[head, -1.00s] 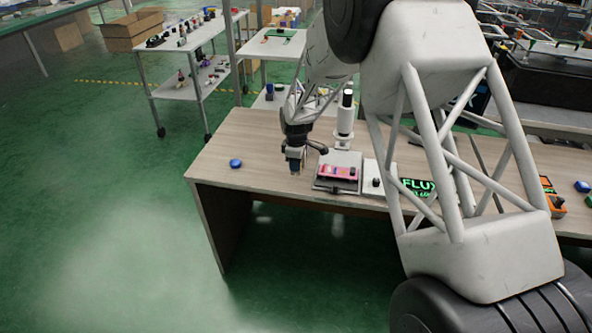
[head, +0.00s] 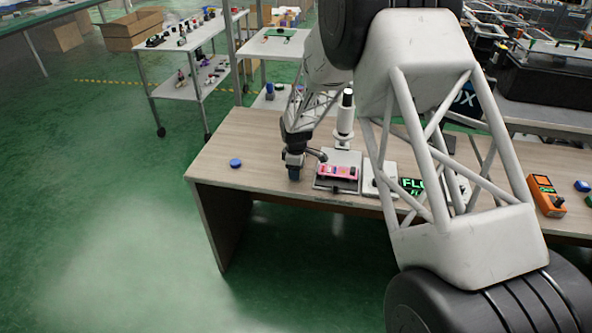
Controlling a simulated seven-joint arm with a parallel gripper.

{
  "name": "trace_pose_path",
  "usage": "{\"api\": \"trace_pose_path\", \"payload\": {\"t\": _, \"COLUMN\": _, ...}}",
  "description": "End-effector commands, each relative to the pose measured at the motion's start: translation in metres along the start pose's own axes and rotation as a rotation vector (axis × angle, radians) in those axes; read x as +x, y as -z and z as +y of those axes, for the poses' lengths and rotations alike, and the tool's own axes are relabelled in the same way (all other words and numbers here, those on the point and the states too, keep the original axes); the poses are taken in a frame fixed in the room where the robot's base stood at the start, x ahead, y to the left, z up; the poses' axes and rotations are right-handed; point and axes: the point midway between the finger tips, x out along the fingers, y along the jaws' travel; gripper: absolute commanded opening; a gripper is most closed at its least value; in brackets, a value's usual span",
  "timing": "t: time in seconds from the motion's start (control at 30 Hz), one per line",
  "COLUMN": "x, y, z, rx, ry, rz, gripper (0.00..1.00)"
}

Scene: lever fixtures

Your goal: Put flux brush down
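My gripper (head: 294,172) points down just above or at the wooden table (head: 232,150), near its left front part. It is small and dark here, and I cannot tell whether its fingers are open or shut. A short dark piece sticks out from the gripper's right side; I cannot tell whether it is part of the gripper or a held thing. I cannot make out a flux brush for certain.
Right of my gripper is a grey fixture (head: 322,183) with a pink panel, and a white upright post (head: 344,122) behind it. A blue round object (head: 235,163) lies to the left. An orange meter (head: 545,195) lies far right. The table's left end is mostly clear.

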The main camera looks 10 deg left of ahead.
Motion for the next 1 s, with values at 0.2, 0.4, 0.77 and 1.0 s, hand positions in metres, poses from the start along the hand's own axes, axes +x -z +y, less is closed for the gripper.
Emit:
{"api": "trace_pose_path", "payload": {"t": 0.2, "x": 0.0, "y": 0.0, "z": 0.0, "rx": 0.0, "ry": 0.0, "rz": 0.0, "gripper": 0.5}}
{"api": "trace_pose_path", "payload": {"t": 0.4, "x": -0.006, "y": 0.0, "z": 0.0, "rx": 0.0, "ry": -0.001, "rz": 0.001, "gripper": 0.5}}
{"api": "trace_pose_path", "payload": {"t": 0.77, "x": -0.047, "y": 0.0, "z": 0.0, "rx": 0.0, "ry": -0.002, "rz": 0.001, "gripper": 0.5}}
{"api": "trace_pose_path", "payload": {"t": 1.0, "x": -0.086, "y": 0.0, "z": 0.0, "rx": 0.0, "ry": -0.002, "rz": 0.001, "gripper": 0.5}}
